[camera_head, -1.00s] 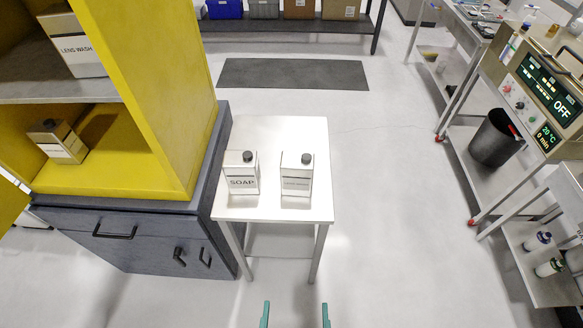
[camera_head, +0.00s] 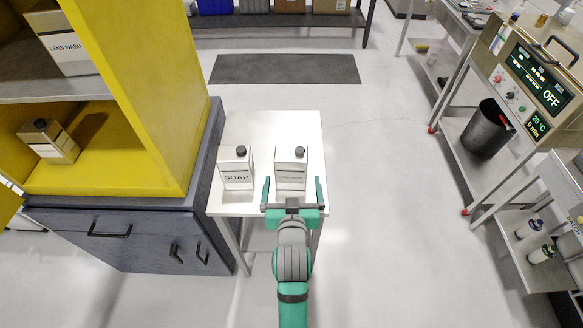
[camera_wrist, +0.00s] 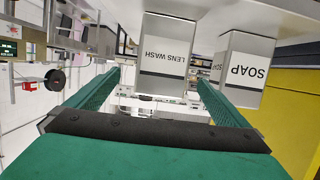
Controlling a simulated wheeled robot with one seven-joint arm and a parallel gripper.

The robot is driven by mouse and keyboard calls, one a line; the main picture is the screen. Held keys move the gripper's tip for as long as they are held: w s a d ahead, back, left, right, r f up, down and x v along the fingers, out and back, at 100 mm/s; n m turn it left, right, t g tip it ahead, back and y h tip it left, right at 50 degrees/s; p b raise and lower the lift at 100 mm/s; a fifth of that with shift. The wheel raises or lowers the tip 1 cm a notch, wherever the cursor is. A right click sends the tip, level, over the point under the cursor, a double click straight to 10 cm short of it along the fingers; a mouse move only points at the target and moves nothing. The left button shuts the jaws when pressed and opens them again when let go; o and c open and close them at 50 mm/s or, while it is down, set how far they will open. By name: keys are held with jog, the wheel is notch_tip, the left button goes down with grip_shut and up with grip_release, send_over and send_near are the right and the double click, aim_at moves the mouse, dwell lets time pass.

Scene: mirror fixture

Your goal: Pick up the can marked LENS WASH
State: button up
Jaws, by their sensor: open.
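The can marked LENS WASH (camera_head: 291,172) stands upright on a small white table (camera_head: 270,122). It is pale with a dark cap. My gripper (camera_head: 292,182) is open and empty at the table's near side. Its fingers appear to either side of the LENS WASH can; whether the fingertips reach past its near face I cannot tell.
A yellow cabinet (camera_head: 150,90) on a grey base stands close left. It holds a larger LENS WASH container (camera_head: 62,42) and a smaller container (camera_head: 50,141). A bin (camera_head: 486,130) and metal carts stand at right. The floor between is clear.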

aim_at(291, 150)
jog(key=w+r, duration=0.2)
jog(key=shift+w+a, duration=0.15)
jog(key=shift+w, duration=0.15)
jog(key=x, duration=1)
jog(key=shift+w+r, duration=0.1)
jog(key=shift+w, duration=0.25)
jog(key=c, duration=1.7)
jog(key=shift+r, duration=0.1)
jog(key=shift+c, duration=0.7)
jog(key=shift+r, duration=0.1)
